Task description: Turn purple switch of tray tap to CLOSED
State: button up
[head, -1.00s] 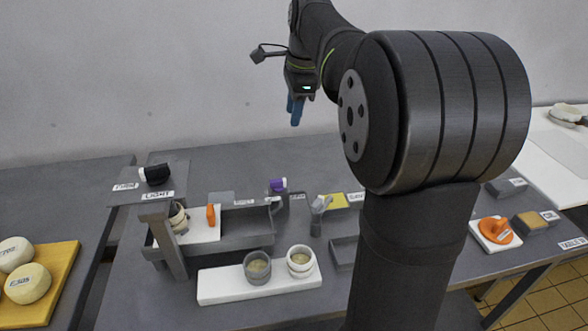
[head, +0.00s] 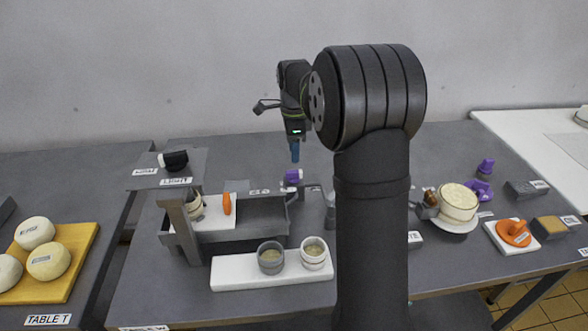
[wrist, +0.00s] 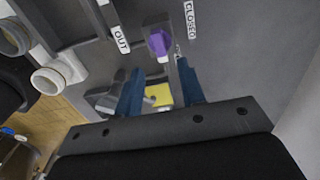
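The purple switch (head: 293,176) sits at the right end of the grey tray (head: 250,238). My gripper (head: 295,152) hangs just above the switch, blue fingers pointing down. In the wrist view the purple switch (wrist: 159,43) appears ahead of my gripper (wrist: 159,68), roughly in line with the gap between its two blue fingers. The fingers are apart with nothing held between them. I see no clear contact with the switch. A CLOSED label (wrist: 190,20) lies right of the switch and an OUT label (wrist: 120,39) lies left of it.
A stand with a LIGHT label (head: 176,181) rises left of the tray. Two cups, one grey (head: 271,258) and one white (head: 314,253), stand on a white block (head: 240,272) in front. A yellow piece (wrist: 158,95) shows between the fingers in the wrist view.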

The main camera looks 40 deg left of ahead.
aim_at(294, 171)
notch_tip(294, 171, down, 8)
jog(key=shift+r, duration=0.2)
grip_shut()
